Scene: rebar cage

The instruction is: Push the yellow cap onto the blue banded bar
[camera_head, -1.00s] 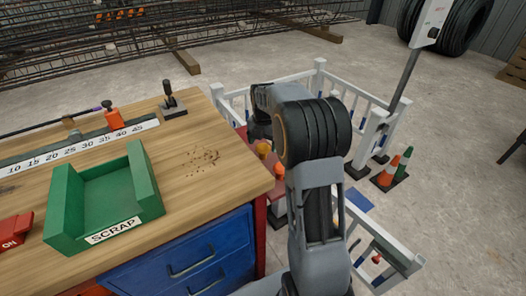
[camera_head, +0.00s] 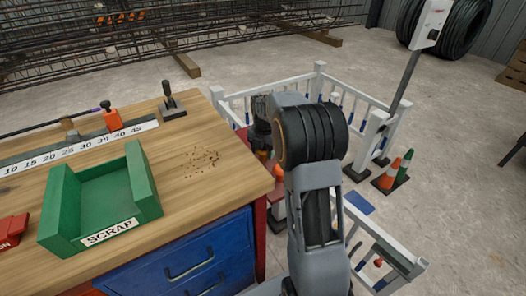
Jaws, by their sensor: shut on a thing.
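My gripper (camera_head: 261,134) is the dark end of my arm, pointing down just past the right edge of the workbench. Its fingers are mostly hidden behind my arm and in shadow. A small yellow-orange cap (camera_head: 262,155) shows right under it, and the gripper appears shut on it. Another orange piece (camera_head: 279,172) stands lower, beside my arm, inside the white railing. Small blue marks show along the railing, but I cannot tell which is the blue banded bar. The place under the gripper is hidden by my arm and the bench.
The wooden workbench (camera_head: 190,190) with a green scrap tray (camera_head: 147,185) fills the left. A white railing (camera_head: 290,88) encloses the area around my arm. Traffic cones (camera_head: 390,173) and a post-mounted box (camera_head: 430,24) stand at right. Open concrete floor lies farther right.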

